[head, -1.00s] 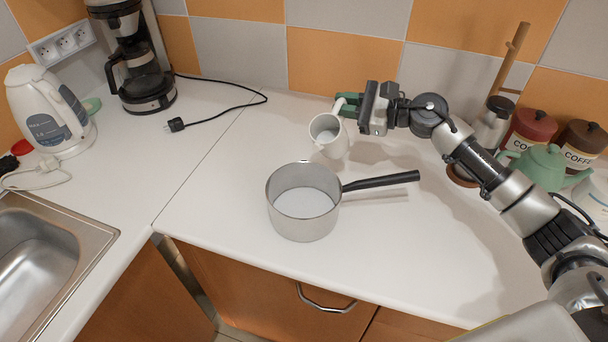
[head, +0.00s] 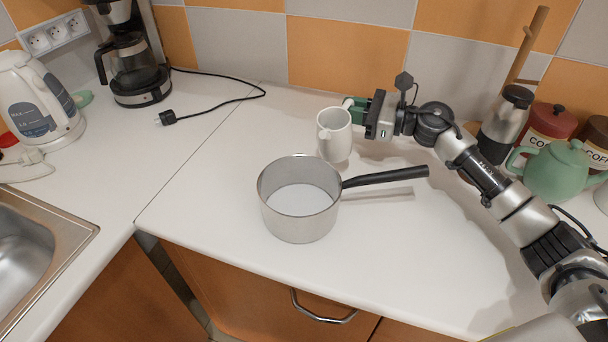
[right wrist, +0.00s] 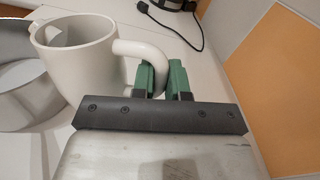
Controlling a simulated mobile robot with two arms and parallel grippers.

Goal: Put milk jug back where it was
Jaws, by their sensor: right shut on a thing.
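The white milk jug (head: 335,136) is nearly upright behind the saucepan on the white counter. I cannot tell if its base touches the counter. My right gripper (head: 356,110) is shut on its handle, from the right. In the right wrist view the green fingers (right wrist: 158,82) close around the handle of the jug (right wrist: 78,58). A steel saucepan (head: 298,222) with a black handle stands in front of the jug and holds something white. My left gripper is not in view.
A green teapot (head: 555,172), a steel flask (head: 506,125) and a red coffee canister (head: 548,128) stand at the right. A coffee maker (head: 136,68), a kettle (head: 38,100) and a loose plug (head: 168,118) are at the left. The counter left of the saucepan is clear.

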